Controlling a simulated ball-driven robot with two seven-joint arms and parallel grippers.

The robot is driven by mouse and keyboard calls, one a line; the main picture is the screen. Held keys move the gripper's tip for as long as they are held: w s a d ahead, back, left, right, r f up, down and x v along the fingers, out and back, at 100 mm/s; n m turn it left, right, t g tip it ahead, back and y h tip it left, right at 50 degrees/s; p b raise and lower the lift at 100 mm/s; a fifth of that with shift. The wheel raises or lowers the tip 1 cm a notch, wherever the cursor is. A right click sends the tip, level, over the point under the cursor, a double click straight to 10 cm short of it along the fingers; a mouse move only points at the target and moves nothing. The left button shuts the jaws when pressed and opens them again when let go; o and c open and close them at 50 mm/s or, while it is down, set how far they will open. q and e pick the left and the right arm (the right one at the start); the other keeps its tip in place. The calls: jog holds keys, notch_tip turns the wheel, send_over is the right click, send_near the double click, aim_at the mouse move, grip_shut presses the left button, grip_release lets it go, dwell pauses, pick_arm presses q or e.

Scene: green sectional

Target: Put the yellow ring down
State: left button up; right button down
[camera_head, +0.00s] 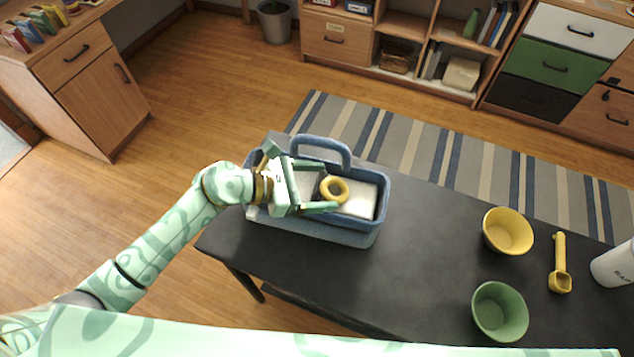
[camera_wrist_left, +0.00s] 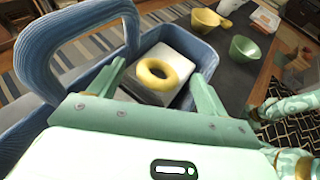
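The yellow ring (camera_head: 323,190) is over the white block (camera_head: 361,203) inside the blue basket (camera_head: 327,226). In the left wrist view the ring (camera_wrist_left: 147,79) appears to rest on the block's top (camera_wrist_left: 178,62). My left gripper (camera_head: 322,187) reaches into the basket from the left. Its two fingers are spread wide with the ring near and between their tips. In the left wrist view there is a gap between the ring and each finger (camera_wrist_left: 157,86). My right gripper cannot be made out.
The basket's raised handle (camera_head: 322,142) stands close behind my left gripper. On the dark table (camera_head: 420,240) to the right are a yellow bowl (camera_head: 508,232), a green bowl (camera_head: 499,312), a yellow scoop (camera_head: 560,270) and a white bottle (camera_head: 615,264). The table between basket and bowls is clear.

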pick_arm(q)
jog(key=shift+r, duration=0.15)
jog(key=shift+r+p, duration=0.6)
jog(key=shift+p, duration=0.05)
jog(key=v, duration=1.2)
